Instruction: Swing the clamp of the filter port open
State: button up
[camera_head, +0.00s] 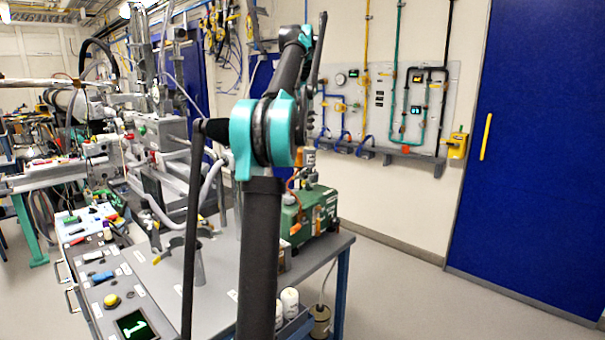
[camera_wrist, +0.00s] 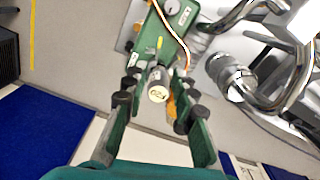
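My gripper (camera_wrist: 157,88) is open in the wrist view, its two green fingers with dark pads spread apart. A grey cylinder with a pale, marked round end (camera_wrist: 158,93) shows in the gap between the fingertips; I cannot tell how deep it sits between them. An orange-yellow piece (camera_wrist: 171,108) shows beside it, close to the right finger and partly hidden. I cannot tell surely whether this is the filter port's clamp. A green box (camera_wrist: 167,47) lies beyond the cylinder. It also stands on the bench in the head view (camera_head: 327,207), partly behind my arm. My gripper is not clear in the head view.
The grey bench (camera_head: 225,262) carries buttons and a small display (camera_head: 135,325) at front left. Curved metal pipes (camera_wrist: 270,90) are close on the right in the wrist view. Floor right of the bench is free.

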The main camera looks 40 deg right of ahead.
aim_at(312, 180)
notch_tip(312, 180, down, 17)
jog(key=shift+f, duration=0.15)
dwell(0.5)
grip_shut()
dwell(0.4)
